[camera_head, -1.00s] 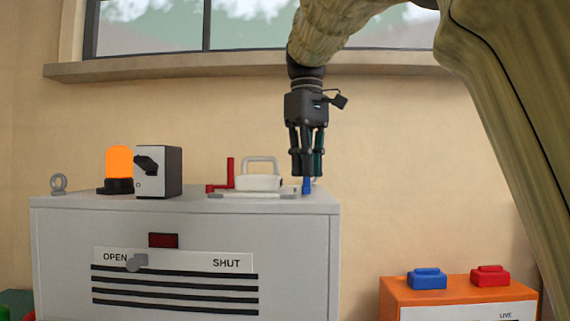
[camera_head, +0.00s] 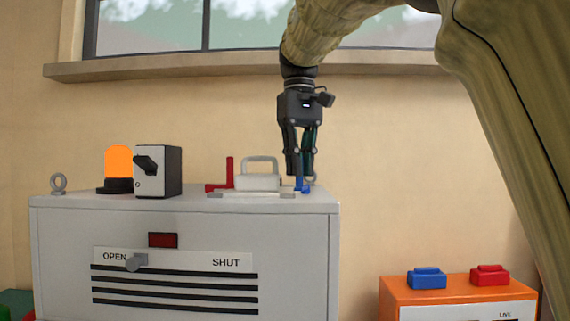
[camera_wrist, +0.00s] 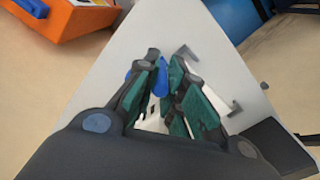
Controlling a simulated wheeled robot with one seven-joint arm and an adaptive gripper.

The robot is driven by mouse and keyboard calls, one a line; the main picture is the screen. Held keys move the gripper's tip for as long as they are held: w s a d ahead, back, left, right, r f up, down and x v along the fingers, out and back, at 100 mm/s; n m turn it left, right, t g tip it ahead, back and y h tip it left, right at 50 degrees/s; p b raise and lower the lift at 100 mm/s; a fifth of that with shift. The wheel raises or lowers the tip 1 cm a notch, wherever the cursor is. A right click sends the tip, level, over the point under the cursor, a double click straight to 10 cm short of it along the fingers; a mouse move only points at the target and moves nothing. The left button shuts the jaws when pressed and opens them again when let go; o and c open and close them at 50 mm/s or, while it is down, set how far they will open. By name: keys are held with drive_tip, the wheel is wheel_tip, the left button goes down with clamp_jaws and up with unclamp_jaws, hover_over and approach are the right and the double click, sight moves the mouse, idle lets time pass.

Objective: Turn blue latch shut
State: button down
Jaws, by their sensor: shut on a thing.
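The blue latch (camera_head: 302,186) stands at the right end of the white-handled lid on top of the grey cabinet. My gripper (camera_head: 300,175) points down over it with its fingertips around its upper part. In the wrist view the green-padded fingers (camera_wrist: 168,92) are closed on the blue latch (camera_wrist: 160,84). The fingers hide much of the latch, so its exact angle is hard to tell. The matching red latch (camera_head: 229,173) at the lid's left end has an upright arm and a short foot to the left.
The white lid handle (camera_head: 261,174) is just left of my gripper. A black-and-grey switch box (camera_head: 160,171) and an orange lamp (camera_head: 118,163) stand further left on the cabinet (camera_head: 190,212). An orange box (camera_head: 450,291) with blue and red blocks is lower right.

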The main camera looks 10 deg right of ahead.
drive_tip(key=m, duration=0.1)
drive_tip(key=w+a+m, duration=0.1)
drive_tip(key=m, duration=0.3)
drive_tip(key=shift+w+a+r, duration=0.15)
drive_tip(key=shift+w+a, duration=0.05)
drive_tip(key=shift+w, duration=0.1)
drive_tip(key=shift+m, duration=0.3)
drive_tip(key=c, duration=1.4)
unclamp_jaws()
drive_tip(key=shift+c, duration=0.2)
drive_tip(key=shift+s, duration=0.1)
